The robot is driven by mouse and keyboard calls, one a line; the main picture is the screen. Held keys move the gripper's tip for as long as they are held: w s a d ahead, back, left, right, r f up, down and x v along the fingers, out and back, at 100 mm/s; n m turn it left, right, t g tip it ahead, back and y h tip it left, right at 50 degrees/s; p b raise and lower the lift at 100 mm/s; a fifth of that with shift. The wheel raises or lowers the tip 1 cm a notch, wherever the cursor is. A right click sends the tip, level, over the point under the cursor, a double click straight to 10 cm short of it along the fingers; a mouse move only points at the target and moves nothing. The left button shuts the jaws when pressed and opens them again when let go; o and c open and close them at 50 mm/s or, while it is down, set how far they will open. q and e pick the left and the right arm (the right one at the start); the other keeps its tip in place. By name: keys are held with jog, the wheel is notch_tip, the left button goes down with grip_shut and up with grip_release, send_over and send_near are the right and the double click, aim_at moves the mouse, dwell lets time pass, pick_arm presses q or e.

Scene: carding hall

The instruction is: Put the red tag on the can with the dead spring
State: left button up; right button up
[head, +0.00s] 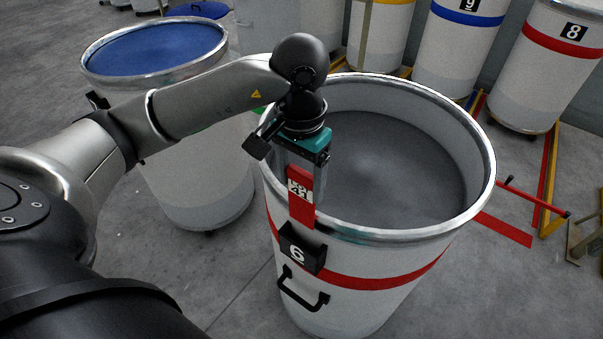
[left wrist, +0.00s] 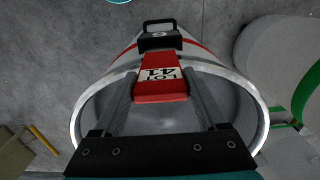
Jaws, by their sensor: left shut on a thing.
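The red tag (head: 301,207), with a white "LOT 41" label, is held in my left gripper (head: 303,178). It also shows between the two fingers in the left wrist view (left wrist: 161,92). The tag hangs at the near rim of can 6 (head: 350,298), a white can with a red band, a black number plate and a black handle. I cannot tell whether the tag touches the rim. Inside can 6 the grey surface lies below the rim. The neighbouring can (head: 190,178) has a blue top (head: 155,48) close to its rim. My right gripper is out of view.
Can 9 (head: 457,55), with a blue band, and can 8 (head: 548,70), with a red band, stand at the back right. A yellow-banded can (head: 380,35) stands behind. Red and yellow floor rails (head: 545,190) lie right of can 6.

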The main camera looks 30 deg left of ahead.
aim_at(301, 210)
pick_arm(q)
jog(key=shift+f+b, duration=1.25)
jog(key=shift+f, duration=1.55)
notch_tip(301, 210, down, 3)
jog(key=b, duration=0.4)
jog(key=shift+f, duration=0.15)
jog(key=o, duration=1.3)
notch_tip(301, 210, up, 15)
jog(key=shift+r+p, duration=0.15)
jog(key=shift+p, duration=0.4)
